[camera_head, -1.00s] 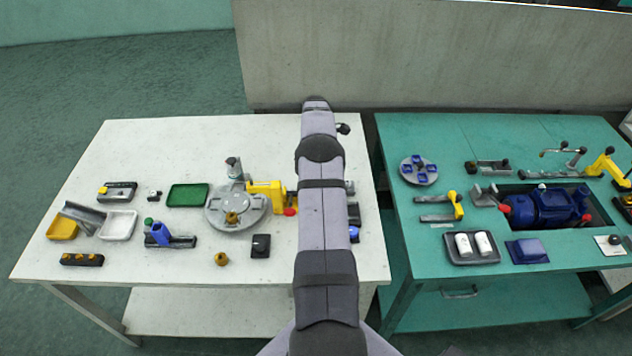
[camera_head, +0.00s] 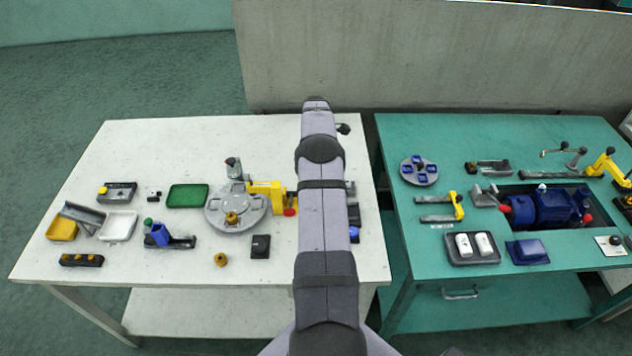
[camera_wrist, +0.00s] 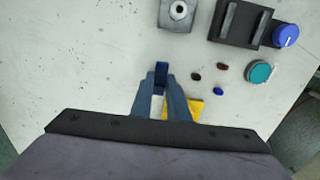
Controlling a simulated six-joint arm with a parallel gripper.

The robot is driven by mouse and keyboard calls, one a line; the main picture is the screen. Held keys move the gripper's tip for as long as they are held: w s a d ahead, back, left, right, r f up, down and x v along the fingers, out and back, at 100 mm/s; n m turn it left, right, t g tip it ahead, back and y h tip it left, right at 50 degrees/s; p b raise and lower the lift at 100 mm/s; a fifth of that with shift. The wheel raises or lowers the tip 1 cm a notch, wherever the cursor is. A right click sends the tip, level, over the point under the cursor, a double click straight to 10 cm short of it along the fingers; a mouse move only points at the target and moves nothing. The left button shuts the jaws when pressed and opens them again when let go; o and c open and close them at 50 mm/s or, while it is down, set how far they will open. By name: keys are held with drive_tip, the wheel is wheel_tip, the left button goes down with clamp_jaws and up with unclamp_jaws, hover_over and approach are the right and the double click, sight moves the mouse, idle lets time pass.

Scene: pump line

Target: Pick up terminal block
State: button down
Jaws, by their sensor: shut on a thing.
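My gripper (camera_wrist: 161,82) shows in the wrist view, its two blue-grey fingers pointing down over the white table. It is shut on a small dark blue piece, which I take for the terminal block (camera_wrist: 160,72), between the fingertips. The fingers hide much of the piece, and I cannot tell whether it touches the table. In the head view my arm hides the gripper and this piece.
A yellow piece (camera_wrist: 195,108) lies close beside the right finger. Small dark red and black pieces, a teal round part (camera_wrist: 260,72), a blue knob (camera_wrist: 285,36) and a black fixture (camera_wrist: 240,24) lie right and ahead. A grey turntable (camera_head: 235,213) stands left of my arm.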

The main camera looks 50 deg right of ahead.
drive_tip(key=shift+r+p, duration=0.35)
drive_tip(key=shift+r, duration=0.45)
idle(0.4)
drive_tip(key=shift+r+p, duration=1.2)
drive_tip(key=shift+r, duration=0.85)
